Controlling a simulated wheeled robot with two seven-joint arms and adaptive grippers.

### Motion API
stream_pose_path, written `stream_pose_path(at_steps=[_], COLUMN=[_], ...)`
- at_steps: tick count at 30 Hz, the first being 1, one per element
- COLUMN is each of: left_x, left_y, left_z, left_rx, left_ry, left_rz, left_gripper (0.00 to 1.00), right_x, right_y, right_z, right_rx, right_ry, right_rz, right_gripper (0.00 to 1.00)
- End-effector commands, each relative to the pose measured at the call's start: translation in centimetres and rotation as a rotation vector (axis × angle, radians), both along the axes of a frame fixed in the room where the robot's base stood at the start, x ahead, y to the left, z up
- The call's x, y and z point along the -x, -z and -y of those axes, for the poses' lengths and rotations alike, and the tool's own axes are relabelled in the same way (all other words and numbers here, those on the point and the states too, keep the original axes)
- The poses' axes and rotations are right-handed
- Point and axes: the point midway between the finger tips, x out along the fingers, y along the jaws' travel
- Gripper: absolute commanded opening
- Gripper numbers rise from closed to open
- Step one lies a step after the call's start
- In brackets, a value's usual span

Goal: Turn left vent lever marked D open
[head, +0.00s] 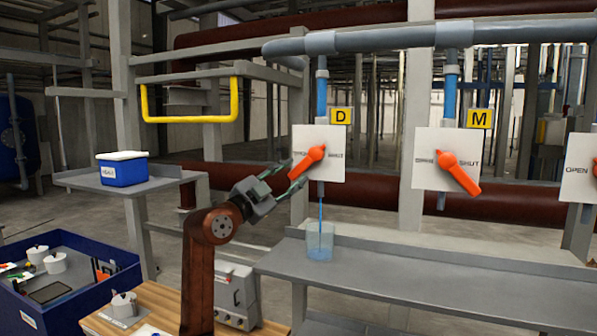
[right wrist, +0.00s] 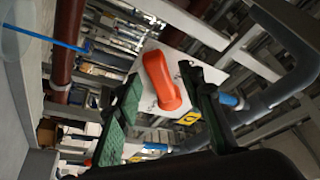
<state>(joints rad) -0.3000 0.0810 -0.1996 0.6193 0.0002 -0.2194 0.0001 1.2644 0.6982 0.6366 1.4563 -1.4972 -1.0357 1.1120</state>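The orange lever (head: 308,160) under the yellow D tag (head: 341,116) sits on a white plate (head: 331,137). Its handle slants down and to the left, toward the left label, which it partly covers; SHUT is on the right. My right gripper (head: 284,179) is at the lower left of the lever, close to the handle's end. My left gripper is out of view.
A thin blue stream falls below the D plate into a clear beaker (head: 319,241) on a grey bench (head: 400,270). The M lever (head: 457,172) is to the right. A yellow rail (head: 190,119), blue box (head: 122,170) and blue crate (head: 95,300) are left.

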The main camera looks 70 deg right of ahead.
Motion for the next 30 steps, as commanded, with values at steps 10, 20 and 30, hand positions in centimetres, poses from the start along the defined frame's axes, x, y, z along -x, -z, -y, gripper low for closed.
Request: stream_pose_path(at_steps=[10,20,30], left_x=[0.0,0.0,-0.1], left_y=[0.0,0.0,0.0], left_z=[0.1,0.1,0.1], left_rx=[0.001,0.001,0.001], left_ry=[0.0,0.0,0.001], left_rz=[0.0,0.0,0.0], left_gripper=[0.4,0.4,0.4], right_x=[-2.1,-2.5,-2.5], right_y=[1.8,2.3,2.3], right_z=[-6.3,-8.1,-8.0], right_rx=[0.001,0.001,0.0], right_ry=[-0.001,0.0,0.001], right_rz=[-0.001,-0.001,-0.001], right_gripper=[0.36,0.36,0.36])
